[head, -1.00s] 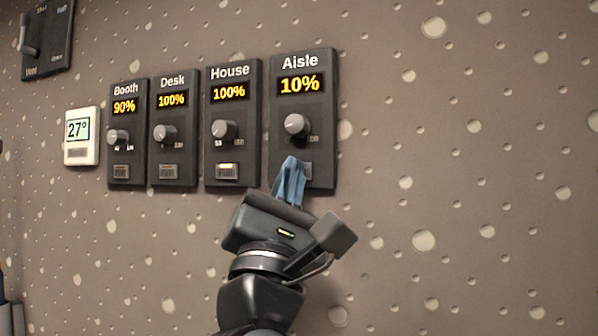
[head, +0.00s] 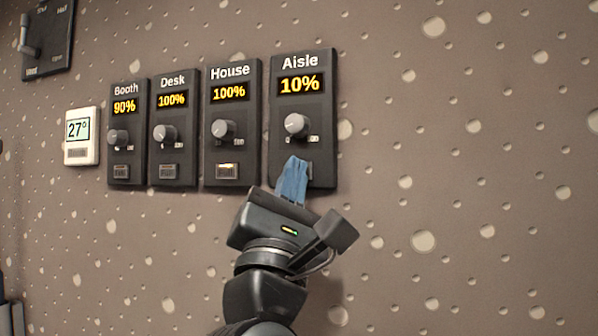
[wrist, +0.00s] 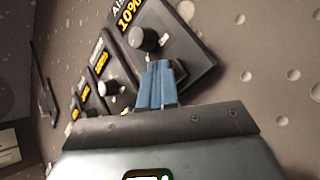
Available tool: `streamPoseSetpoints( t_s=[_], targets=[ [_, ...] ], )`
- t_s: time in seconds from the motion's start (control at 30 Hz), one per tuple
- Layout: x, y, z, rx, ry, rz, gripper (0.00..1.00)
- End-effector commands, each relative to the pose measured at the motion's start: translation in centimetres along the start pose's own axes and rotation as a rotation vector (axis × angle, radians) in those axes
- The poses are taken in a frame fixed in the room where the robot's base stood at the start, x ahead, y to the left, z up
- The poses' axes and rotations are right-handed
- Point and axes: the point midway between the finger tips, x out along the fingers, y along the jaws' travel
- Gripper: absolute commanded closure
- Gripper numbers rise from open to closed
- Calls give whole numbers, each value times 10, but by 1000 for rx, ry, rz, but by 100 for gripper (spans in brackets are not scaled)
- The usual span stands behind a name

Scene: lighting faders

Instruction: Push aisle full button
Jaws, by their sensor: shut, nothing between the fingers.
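The Aisle panel (head: 326,105) is the rightmost dark panel on the wall, with a yellow 10% display and a grey knob (head: 296,125). Its button, low on the panel, is mostly hidden behind my blue fingertips; only a sliver (head: 310,171) shows at their right. My gripper (head: 294,160) is shut and empty, its fingertips in front of the lower part of the Aisle panel, below the knob. In the wrist view the fingers (wrist: 158,66) overlap the panel (wrist: 185,55) just below the knob (wrist: 143,39). I cannot tell whether they touch the button.
The House (head: 246,150), Desk (head: 186,150) and Booth (head: 141,150) panels stand in a row to the left, each with a knob and button. A white thermostat (head: 82,154) is further left. The wall right of the Aisle panel is free.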

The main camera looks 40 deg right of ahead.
Motion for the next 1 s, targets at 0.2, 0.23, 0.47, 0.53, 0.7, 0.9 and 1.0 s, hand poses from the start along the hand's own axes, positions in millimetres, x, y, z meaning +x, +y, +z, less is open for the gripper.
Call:
streamPoseSetpoints(
  t_s=[0.2,0.23,0.47,0.53,0.7,0.9,1.0],
  targets=[
    [0,0,0,0,0,0,100],
    [0,0,0,0,0,0,100],
    [-5,3,3,0,1,0,100],
    [-6,4,4,0,1,0,100],
    [-6,5,4,-1,0,-1,100],
    [-8,6,6,0,0,0,100],
    [-13,9,8,1,0,1,100]
  ],
)
